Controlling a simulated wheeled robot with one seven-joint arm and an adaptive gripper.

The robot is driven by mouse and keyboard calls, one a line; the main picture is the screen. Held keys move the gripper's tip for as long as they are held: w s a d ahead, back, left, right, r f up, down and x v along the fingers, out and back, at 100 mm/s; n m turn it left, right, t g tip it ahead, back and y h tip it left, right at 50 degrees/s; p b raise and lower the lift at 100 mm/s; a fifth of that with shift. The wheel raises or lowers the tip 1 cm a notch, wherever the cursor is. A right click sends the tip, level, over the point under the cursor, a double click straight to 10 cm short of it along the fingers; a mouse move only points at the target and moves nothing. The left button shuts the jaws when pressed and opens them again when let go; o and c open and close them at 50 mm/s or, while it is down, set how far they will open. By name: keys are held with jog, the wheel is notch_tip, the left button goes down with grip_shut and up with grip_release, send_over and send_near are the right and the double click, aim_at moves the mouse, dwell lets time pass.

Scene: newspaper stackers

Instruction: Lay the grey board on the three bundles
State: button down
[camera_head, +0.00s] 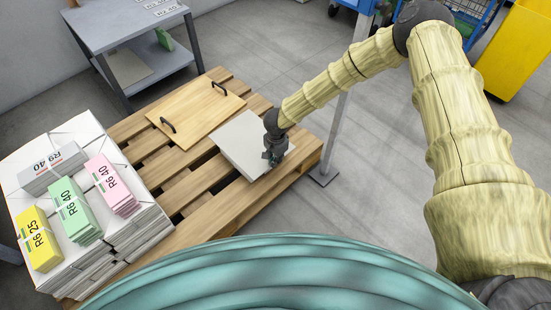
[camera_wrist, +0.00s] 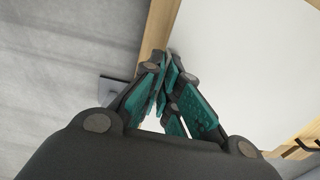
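The grey board (camera_head: 240,137) lies flat on the right part of the wooden pallet and fills much of the wrist view (camera_wrist: 250,60). My gripper (camera_head: 271,158) is at the board's right side. In the wrist view its fingertips (camera_wrist: 172,68) are close together at the board's edge; whether they pinch it is hidden. On the stack of white paper at left lie a yellow bundle (camera_head: 39,239), a green bundle (camera_head: 74,211), a pink bundle (camera_head: 111,184) and a grey-white bundle (camera_head: 54,168). The yellow, green and pink ones lie roughly in a row.
A wooden board with two black handles (camera_head: 195,110) lies on the pallet (camera_head: 190,186) between stack and grey board. A grey table (camera_head: 125,25) stands behind. A metal post (camera_head: 335,130) rises beside the pallet's right end. A yellow bin (camera_head: 515,50) stands at far right.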

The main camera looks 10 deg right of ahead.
jog(key=shift+f, duration=0.5)
dwell(0.5)
jog(key=c, duration=1.6)
grip_release()
jog(key=shift+o, duration=0.2)
